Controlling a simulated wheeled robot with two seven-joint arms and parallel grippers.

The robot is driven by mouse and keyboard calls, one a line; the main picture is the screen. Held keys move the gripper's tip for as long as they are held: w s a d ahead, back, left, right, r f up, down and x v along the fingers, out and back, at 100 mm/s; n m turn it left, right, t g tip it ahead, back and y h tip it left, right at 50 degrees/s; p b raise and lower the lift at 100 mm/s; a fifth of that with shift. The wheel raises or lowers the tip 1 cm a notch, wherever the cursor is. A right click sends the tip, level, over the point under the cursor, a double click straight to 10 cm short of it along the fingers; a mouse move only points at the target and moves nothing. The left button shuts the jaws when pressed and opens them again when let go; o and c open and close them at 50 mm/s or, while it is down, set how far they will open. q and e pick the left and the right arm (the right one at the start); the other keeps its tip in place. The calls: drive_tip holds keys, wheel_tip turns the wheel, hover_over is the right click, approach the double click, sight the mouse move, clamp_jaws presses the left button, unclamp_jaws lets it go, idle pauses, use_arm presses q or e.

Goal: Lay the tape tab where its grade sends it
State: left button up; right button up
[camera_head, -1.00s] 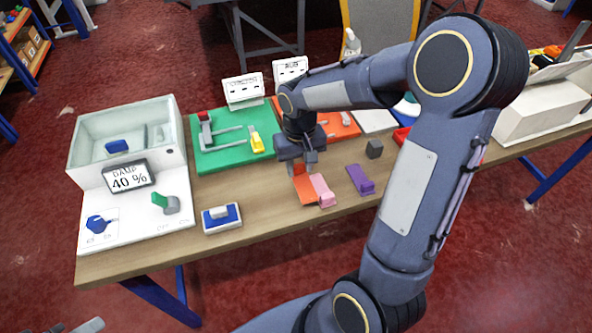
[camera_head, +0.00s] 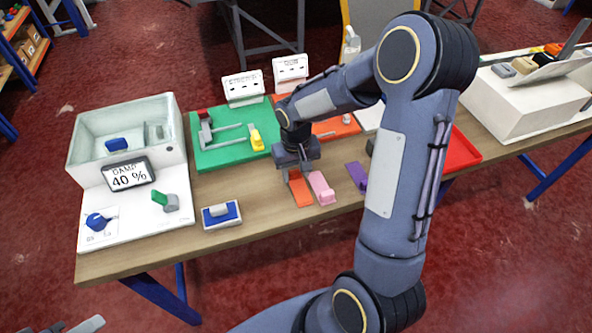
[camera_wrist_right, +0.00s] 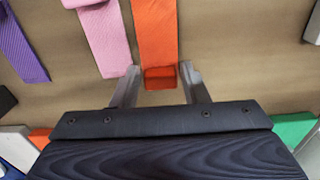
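Three tape tabs lie on the wooden table: an orange tab (camera_head: 301,194), a pink tab (camera_head: 321,188) and a purple tab (camera_head: 357,177). My right gripper (camera_head: 298,175) points down over the far end of the orange tab. In the right wrist view, its two fingers (camera_wrist_right: 161,84) stand apart on either side of the orange tab's raised end (camera_wrist_right: 160,77), with gaps showing on both sides. The pink tab (camera_wrist_right: 103,35) lies beside it. A damp box (camera_head: 130,135) at the left has a display reading 40 %. A small part of my left gripper may show at the bottom left corner.
A green board (camera_head: 228,148) with a clamp-like fixture and a yellow piece lies behind. Two white signs (camera_head: 244,90) stand at the back. A blue-and-white block (camera_head: 221,214) sits at the front. A red tray (camera_head: 460,151) lies to the right, beside my right arm.

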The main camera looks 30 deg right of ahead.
drive_tip(key=shift+o, duration=1.1)
